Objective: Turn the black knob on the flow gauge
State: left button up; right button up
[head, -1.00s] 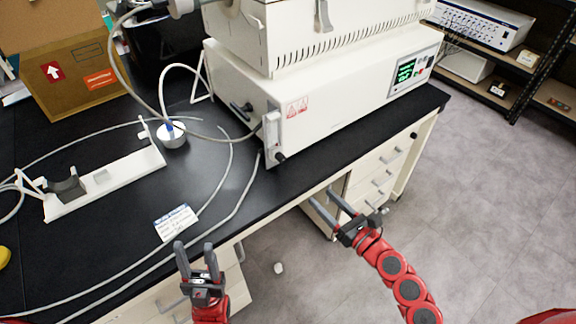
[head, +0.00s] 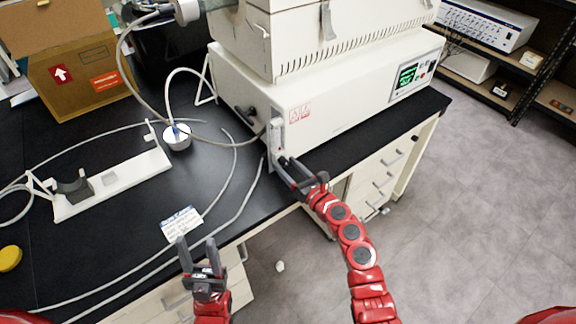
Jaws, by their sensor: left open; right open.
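The flow gauge (head: 277,136) is a narrow upright pale plate at the front left corner of the white freeze dryer (head: 345,110). Its black knob (head: 283,160) is at the gauge's lower end, partly hidden by my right gripper. My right gripper (head: 287,172) is open, with its fingers right at the knob; I cannot tell whether they touch it. My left gripper (head: 197,246) is open and empty, in front of the table's front edge, below a small printed card (head: 181,224).
The black table (head: 150,218) carries a white stand (head: 112,183), loose grey tubing (head: 240,210) and a round metal piece (head: 177,137). A cardboard box (head: 75,80) stands at the back left. Drawers (head: 385,175) lie under the table. The floor at right is clear.

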jog(key=shift+c, duration=0.2)
grip_shut()
